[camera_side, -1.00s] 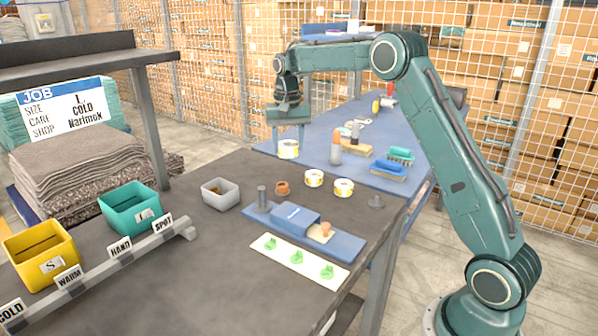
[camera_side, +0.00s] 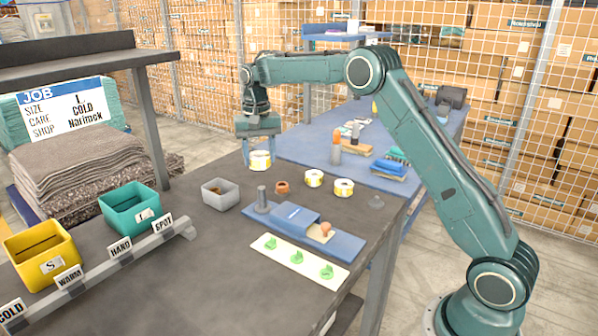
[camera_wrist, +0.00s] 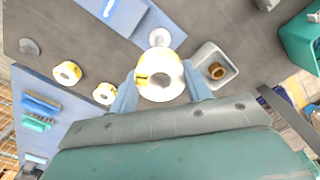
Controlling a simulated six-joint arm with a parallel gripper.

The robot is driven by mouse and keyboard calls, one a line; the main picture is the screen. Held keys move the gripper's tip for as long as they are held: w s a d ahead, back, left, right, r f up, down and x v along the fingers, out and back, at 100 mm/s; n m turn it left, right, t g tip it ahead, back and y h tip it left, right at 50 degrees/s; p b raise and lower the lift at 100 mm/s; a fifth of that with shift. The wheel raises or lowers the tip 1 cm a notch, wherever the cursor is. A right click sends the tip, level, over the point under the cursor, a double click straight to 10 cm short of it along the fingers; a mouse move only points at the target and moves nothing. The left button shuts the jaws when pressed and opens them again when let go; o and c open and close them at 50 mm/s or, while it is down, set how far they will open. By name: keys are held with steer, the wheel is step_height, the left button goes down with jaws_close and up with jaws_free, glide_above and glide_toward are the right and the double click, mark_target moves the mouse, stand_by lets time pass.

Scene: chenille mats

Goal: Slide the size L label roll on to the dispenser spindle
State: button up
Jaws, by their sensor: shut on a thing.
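My gripper (camera_side: 260,148) is shut on a white label roll with a yellow band (camera_side: 260,161), held above the table's back edge. The wrist view shows the roll (camera_wrist: 174,72) between both fingers (camera_wrist: 160,88), its hole facing the camera. The dispenser (camera_side: 344,245) is a blue base with a raised block. Its grey upright spindle (camera_side: 262,198) stands bare at the left end, in front of and below the held roll. The wrist view shows the spindle (camera_wrist: 160,37) just beyond the roll, apart from it. The roll's size marking is not readable.
Two more label rolls (camera_side: 314,178) (camera_side: 344,187) stand right of a brown ring (camera_side: 282,187). A grey bin (camera_side: 220,203) is left of the spindle. A pale sheet with green marks (camera_side: 268,256) lies in front. The job card (camera_side: 62,108) reads size L, cold, Narimok.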

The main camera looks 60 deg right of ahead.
glide_above(263, 207)
steer(key=shift+w+d+f, duration=0.1)
steer(key=shift+w+f, duration=0.05)
steer(key=shift+f, duration=0.8)
steer(key=shift+w+d+f, duration=0.1)
steer(key=shift+d+f, duration=0.05)
steer(key=shift+f, duration=0.75)
steer(key=shift+w+d+f, duration=0.1)
steer(key=shift+w+f, duration=0.05)
steer(key=shift+f, duration=0.8)
steer(key=shift+f, duration=3.95)
stand_by(0.3)
steer(key=o, duration=1.1)
steer(key=shift+c, duration=0.2)
